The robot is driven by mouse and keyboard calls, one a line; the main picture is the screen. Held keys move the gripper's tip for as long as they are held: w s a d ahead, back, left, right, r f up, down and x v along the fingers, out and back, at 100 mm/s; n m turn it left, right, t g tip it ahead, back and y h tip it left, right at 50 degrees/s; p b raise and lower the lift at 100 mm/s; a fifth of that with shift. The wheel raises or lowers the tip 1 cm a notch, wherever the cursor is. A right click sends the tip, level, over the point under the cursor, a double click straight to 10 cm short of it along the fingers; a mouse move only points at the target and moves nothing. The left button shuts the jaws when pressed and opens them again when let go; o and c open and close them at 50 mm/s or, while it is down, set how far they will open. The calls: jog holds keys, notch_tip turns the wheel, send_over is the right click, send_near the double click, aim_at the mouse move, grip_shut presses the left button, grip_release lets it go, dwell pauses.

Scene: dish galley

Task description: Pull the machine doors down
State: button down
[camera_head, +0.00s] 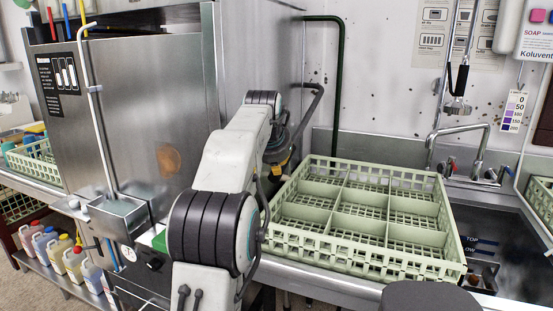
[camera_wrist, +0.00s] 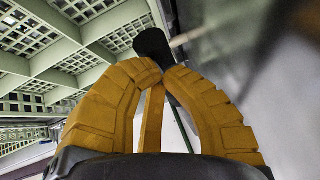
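The dish machine (camera_head: 140,110) is a tall steel box at the left in the head view. Its steel side faces my arm, and whether the doors are up or down is not clear. A dark handle bar (camera_head: 308,112) comes out at its right and slopes down to my gripper (camera_head: 284,160), which is partly hidden by my arm. In the wrist view, the orange fingers of my gripper (camera_wrist: 165,70) come together at the tips against the dark rounded end of the bar (camera_wrist: 153,45). They look closed on it; the contact itself is partly hidden.
A pale green dish rack (camera_head: 345,193) stands on the counter right of my arm, close below the gripper. A tap (camera_head: 460,135) and sink (camera_head: 500,235) are farther right. A dark green pipe (camera_head: 341,75) runs along the wall. Several bottles (camera_head: 73,262) stand at lower left.

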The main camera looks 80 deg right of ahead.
notch_tip(320, 180, down, 7)
jog(key=d+b, duration=0.2)
jog(key=b, duration=0.1)
jog(key=shift+s+f+b, duration=0.2)
jog(key=shift+b, duration=0.2)
jog(key=shift+f, duration=0.1)
jog(key=r+p, duration=0.1)
jog(key=a+r+p, duration=0.1)
jog(key=r, duration=0.1)
jog(key=r+p, duration=0.2)
jog(key=shift+s+a, duration=0.2)
jog(key=shift+a, duration=0.15)
jog(key=a+r+b, duration=0.1)
jog(key=a+r, duration=0.1)
jog(key=a, duration=0.7)
jog(key=shift+w+a+r, duration=0.15)
jog(key=shift+w+r, duration=0.2)
jog(key=shift+w, duration=0.05)
